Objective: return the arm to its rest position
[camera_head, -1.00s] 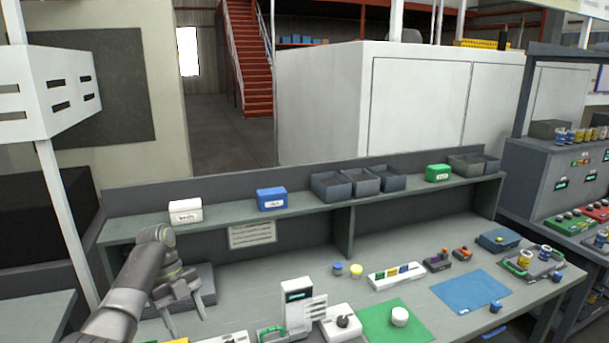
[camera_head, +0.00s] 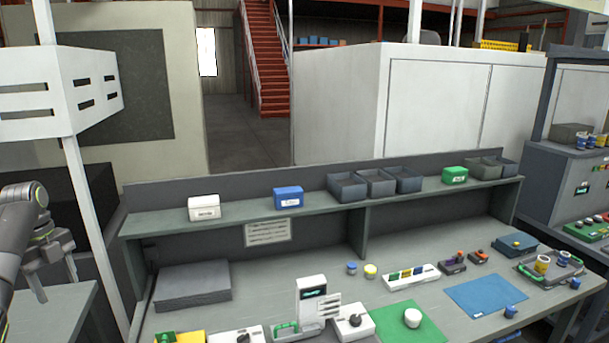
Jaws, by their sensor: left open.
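My left gripper (camera_head: 55,275) is at the far left edge of the head view, its two fingers spread apart and pointing down. Nothing shows between the fingers. It is left of the long grey workbench (camera_head: 240,301), in front of a smaller grey side surface (camera_head: 62,312). Part of my left arm (camera_head: 15,235) is cut off by the picture's edge. My right gripper does not show.
The bench shelf carries a white box (camera_head: 204,208), a blue box (camera_head: 288,198), grey bins (camera_head: 346,188) and a green box (camera_head: 454,175). A dark grey stack (camera_head: 193,285) lies at the bench's left. A white post (camera_head: 88,220) stands near my gripper.

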